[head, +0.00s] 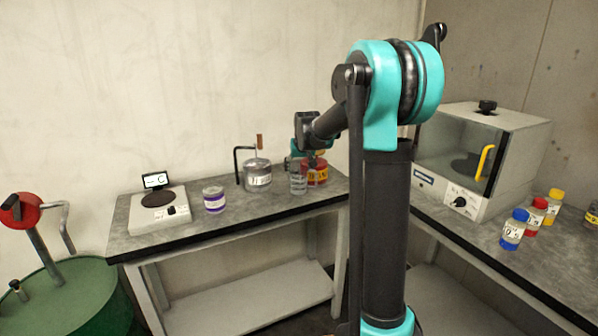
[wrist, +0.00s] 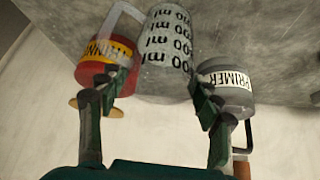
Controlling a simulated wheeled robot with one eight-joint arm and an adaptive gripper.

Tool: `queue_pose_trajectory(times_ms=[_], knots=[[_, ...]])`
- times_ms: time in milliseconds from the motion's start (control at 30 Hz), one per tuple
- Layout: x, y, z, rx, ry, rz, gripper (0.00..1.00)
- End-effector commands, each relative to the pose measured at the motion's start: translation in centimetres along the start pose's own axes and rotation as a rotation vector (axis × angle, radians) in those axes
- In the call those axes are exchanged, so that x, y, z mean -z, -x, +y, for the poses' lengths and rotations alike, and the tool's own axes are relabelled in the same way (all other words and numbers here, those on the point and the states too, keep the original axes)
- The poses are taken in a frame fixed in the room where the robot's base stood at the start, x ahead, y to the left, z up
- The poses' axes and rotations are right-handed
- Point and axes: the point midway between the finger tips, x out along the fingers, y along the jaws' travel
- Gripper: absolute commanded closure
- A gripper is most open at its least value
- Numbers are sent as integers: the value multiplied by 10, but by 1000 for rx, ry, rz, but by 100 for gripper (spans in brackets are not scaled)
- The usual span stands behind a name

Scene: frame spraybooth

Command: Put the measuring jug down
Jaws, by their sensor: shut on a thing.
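The measuring jug (head: 298,184) is a clear vessel at the right part of the grey bench (head: 240,206), between the grey primer tin and the red tin. In the wrist view the jug (wrist: 166,42) shows black volume markings and lies between my fingers. My gripper (wrist: 158,88) is shut on the jug. In the head view my gripper (head: 301,166) is at the jug, partly hidden by my wrist. The jug's base is close to the bench top; I cannot tell whether it touches.
The primer tin (head: 258,177) and red thinner tin (head: 316,172) stand close beside the jug. A purple-labelled jar (head: 213,199) and scale (head: 160,211) are further left. An oven (head: 480,160) and several coloured bottles (head: 514,230) occupy the right bench. The bench front is clear.

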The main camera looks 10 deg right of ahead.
Motion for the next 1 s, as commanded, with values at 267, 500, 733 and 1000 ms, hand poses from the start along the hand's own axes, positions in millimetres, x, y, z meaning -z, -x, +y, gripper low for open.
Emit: queue_pose_trajectory(times_ms=[267,500,733,1000], knots=[[-6,-10,0,0,0,0,92],[-8,-12,0,0,0,0,26],[-8,-12,0,0,0,0,15],[-7,-6,0,0,0,0,15]])
